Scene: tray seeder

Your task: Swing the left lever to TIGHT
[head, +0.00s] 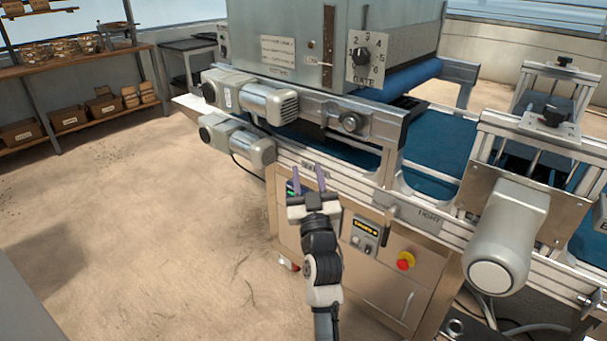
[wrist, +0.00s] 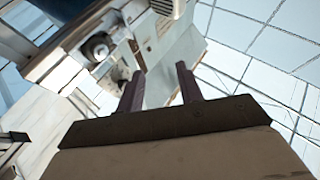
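A small lever with a dark grip (head: 387,232) hangs on the conveyor's front rail in the head view, pointing down. A TIGHT label (head: 428,216) is on the rail to its right. Another label (head: 314,171) lies to its left, partly behind my gripper and too small to read. My gripper (head: 307,180) is in front of the rail, left of the lever and apart from it. Its two purple fingers are spread with nothing between them, also in the wrist view (wrist: 161,85). I cannot make out the lever in the wrist view.
Two grey motors (head: 262,101) stick out left of my gripper. A large grey motor (head: 508,235) juts out at the right. A cabinet with a red button (head: 405,261) and a small control panel (head: 365,233) stands below the rail. The floor at the left is clear.

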